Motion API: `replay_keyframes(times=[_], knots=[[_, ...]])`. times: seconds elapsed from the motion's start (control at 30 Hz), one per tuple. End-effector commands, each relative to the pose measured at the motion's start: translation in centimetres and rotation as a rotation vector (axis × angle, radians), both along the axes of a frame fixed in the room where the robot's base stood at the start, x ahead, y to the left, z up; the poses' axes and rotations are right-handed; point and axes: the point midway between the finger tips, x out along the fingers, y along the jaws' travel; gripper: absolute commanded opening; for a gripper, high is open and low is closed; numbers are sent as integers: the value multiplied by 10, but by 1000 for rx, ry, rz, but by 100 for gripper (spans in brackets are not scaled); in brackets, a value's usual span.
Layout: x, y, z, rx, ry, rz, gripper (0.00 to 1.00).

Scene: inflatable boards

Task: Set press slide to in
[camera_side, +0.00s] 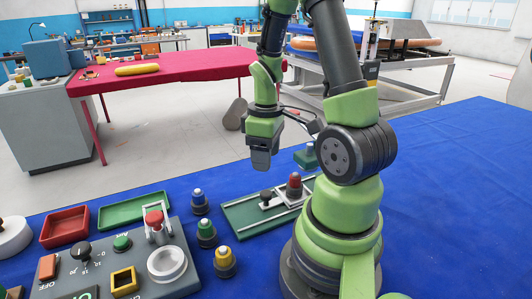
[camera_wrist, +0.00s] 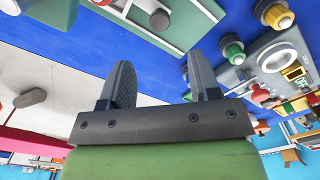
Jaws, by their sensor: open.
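The press slide looks to be the carriage with a red knob (camera_side: 294,185) on the green plate with pale rails (camera_side: 240,217), right of centre on the blue table in the side view. A small dark knob (camera_side: 265,197) stands left of it on the same plate. My gripper (camera_side: 261,160) hangs above the far side of the plate, pointing down and apart from it. In the wrist view my gripper (camera_wrist: 163,75) has its two fingers spread with nothing between them. The plate (camera_wrist: 185,20) shows only partly at that view's top edge.
A grey control panel (camera_side: 205,285) with knobs and a white ring lies left of the plate. Several coloured push-buttons, such as a yellow one (camera_side: 224,258), stand between them. A red tray (camera_side: 65,226) and a green tray (camera_side: 134,209) lie behind the panel. The table's right side is clear.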

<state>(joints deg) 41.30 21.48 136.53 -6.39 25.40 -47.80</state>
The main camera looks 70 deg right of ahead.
Motion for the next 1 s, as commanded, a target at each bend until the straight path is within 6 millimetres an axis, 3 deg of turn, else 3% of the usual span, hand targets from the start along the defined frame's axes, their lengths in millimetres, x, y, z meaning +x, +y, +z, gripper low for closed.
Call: replay_keyframes(times=[0.17, 0.4, 0.57, 0.73, 1.0], knots=[[5, 0, -1, 11, 25, 9, 56], [33, 1, -8, 36, 268, 25, 56], [42, 0, -9, 5, 379, 6, 56], [36, 0, -23, 1, 401, 0, 56], [16, 0, -70, 3, 401, -1, 56]])
